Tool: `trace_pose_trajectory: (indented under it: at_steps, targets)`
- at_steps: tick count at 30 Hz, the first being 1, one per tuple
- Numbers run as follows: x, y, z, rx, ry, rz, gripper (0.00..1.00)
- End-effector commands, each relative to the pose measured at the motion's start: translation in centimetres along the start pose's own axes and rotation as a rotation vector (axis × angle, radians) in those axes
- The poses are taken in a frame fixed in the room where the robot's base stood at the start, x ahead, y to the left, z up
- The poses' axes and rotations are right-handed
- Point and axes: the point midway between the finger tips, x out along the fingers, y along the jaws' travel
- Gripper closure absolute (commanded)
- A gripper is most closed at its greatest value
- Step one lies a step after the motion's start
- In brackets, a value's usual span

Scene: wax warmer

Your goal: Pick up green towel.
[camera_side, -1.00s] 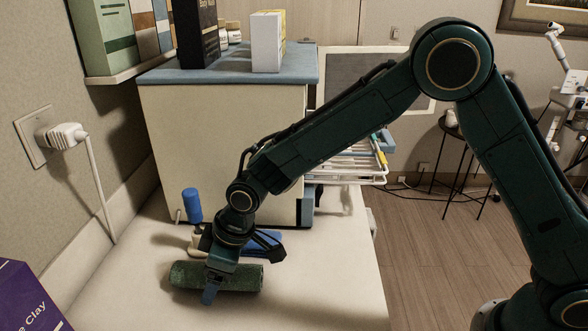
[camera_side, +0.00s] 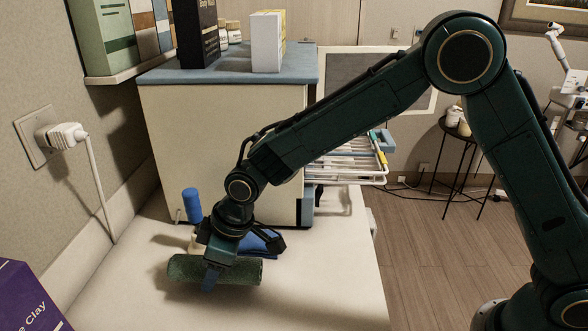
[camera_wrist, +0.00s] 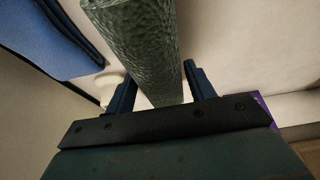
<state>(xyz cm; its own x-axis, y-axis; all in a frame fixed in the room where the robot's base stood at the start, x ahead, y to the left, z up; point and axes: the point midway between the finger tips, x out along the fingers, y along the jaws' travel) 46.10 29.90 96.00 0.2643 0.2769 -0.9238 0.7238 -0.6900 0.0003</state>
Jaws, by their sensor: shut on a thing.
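The green towel (camera_side: 240,270) is a rolled, textured cylinder lying sideways across my jaws in the side view. My gripper (camera_side: 212,278) is shut on it near its middle, with one finger in front of the roll. A shadow shows below the towel, and it seems slightly above the white counter. In the wrist view the towel (camera_wrist: 142,40) runs from the top edge down between the two fingers of my gripper (camera_wrist: 160,85). The far finger is hidden behind the towel in the side view.
A blue-topped item (camera_side: 192,206) and a blue folded cloth (camera_side: 260,242) are just behind the gripper. A white cabinet (camera_side: 215,130) stands behind them. A purple box (camera_side: 28,298) is at the front left. The counter's front right (camera_side: 335,285) is clear.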

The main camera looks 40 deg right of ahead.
Motion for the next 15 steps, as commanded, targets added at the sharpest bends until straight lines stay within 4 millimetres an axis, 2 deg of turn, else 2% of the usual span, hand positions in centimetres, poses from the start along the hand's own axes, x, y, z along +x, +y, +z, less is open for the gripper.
trace_pose_trajectory:
  at_steps: [8, 15]
  targets:
    - [-4.4, 0.0, -1.9, -0.001, 0.006, 0.001, 0.71]
    - [-9.3, 0.0, -3.9, 0.0, 0.007, 0.002, 0.71]
